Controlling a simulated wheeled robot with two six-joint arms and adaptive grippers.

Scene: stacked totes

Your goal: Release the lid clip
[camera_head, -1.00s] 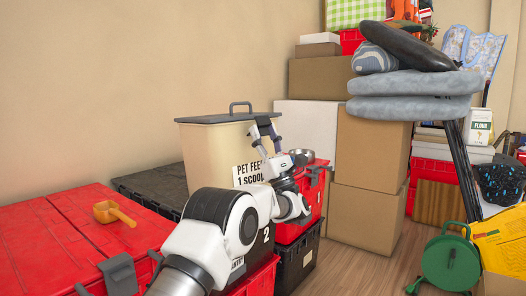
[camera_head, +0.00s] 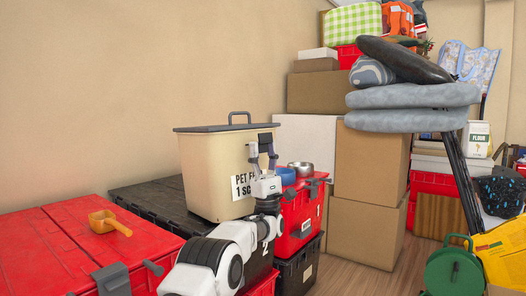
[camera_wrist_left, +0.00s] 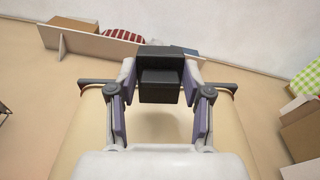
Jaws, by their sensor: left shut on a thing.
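The cream pet feed bin (camera_head: 205,170) stands on a black tote, with a dark grey lid (camera_head: 210,128) and looped handle on top. The dark lid clip (camera_head: 265,138) is at the bin's right side, by the lid's edge. My left gripper (camera_head: 262,150) points up from below and is shut on the clip. In the left wrist view, the blocky black clip (camera_wrist_left: 160,66) sits between the two fingers (camera_wrist_left: 160,92), with the lid's edge behind it. I cannot tell whether the clip is still latched. My right gripper is not in view.
A blue bowl (camera_head: 287,177) and a steel bowl (camera_head: 301,168) stand on a red tote (camera_head: 299,222) right of the bin. An orange scoop (camera_head: 110,223) lies on the red tote lid (camera_head: 60,245) at left. Cardboard boxes (camera_head: 370,180) are stacked behind at right.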

